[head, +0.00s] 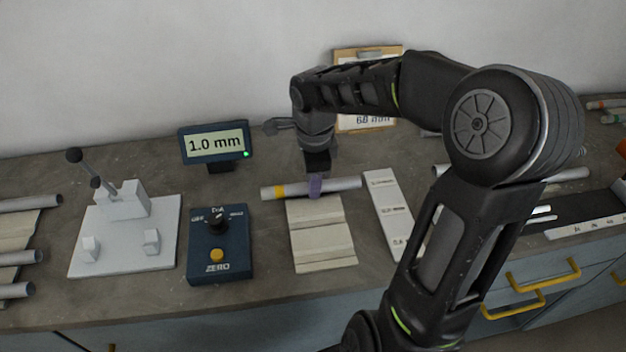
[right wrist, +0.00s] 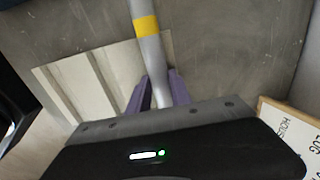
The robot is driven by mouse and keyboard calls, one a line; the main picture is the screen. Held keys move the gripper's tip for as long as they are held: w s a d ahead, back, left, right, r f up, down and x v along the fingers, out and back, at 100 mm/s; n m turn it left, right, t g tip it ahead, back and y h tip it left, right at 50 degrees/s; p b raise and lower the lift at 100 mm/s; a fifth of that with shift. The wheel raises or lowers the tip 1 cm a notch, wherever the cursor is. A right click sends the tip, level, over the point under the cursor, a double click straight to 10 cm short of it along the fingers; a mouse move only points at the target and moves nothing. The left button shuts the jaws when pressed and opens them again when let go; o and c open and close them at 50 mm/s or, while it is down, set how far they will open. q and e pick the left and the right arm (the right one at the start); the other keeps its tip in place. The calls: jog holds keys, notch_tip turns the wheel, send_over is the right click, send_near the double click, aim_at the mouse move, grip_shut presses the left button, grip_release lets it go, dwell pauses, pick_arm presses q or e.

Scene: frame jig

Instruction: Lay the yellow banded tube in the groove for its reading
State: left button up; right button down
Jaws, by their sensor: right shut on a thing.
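The grey tube with a yellow band (head: 345,184) is held crosswise in my right gripper (head: 315,186), at the far edge of the cream grooved block (head: 323,245). Its banded end points left. The right wrist view shows the tube (right wrist: 150,55) between the purple fingers (right wrist: 158,92), with the grooved block (right wrist: 85,88) beside and below it. I cannot tell whether the tube touches the block. The display (head: 214,144) reads 1.0 mm, with a green light. My left gripper is not in view.
A white fixture with a lever (head: 125,235) and a blue ZERO box (head: 220,265) stand left of the block. A white labelled strip (head: 388,205) lies to its right. A clipboard (head: 345,122) leans at the back wall. More tubes (head: 20,257) lie at the far left.

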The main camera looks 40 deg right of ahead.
jog(key=shift+f, duration=0.1)
dwell(0.6)
jog(key=c, duration=1.1)
grip_release()
jog(key=shift+s+a+r+b, duration=0.1)
jog(key=shift+r+b, duration=0.2)
jog(key=shift+r, duration=1.7)
jog(key=shift+s+r+b, duration=0.1)
jog(key=shift+r+b, duration=0.2)
jog(key=shift+r, duration=1.65)
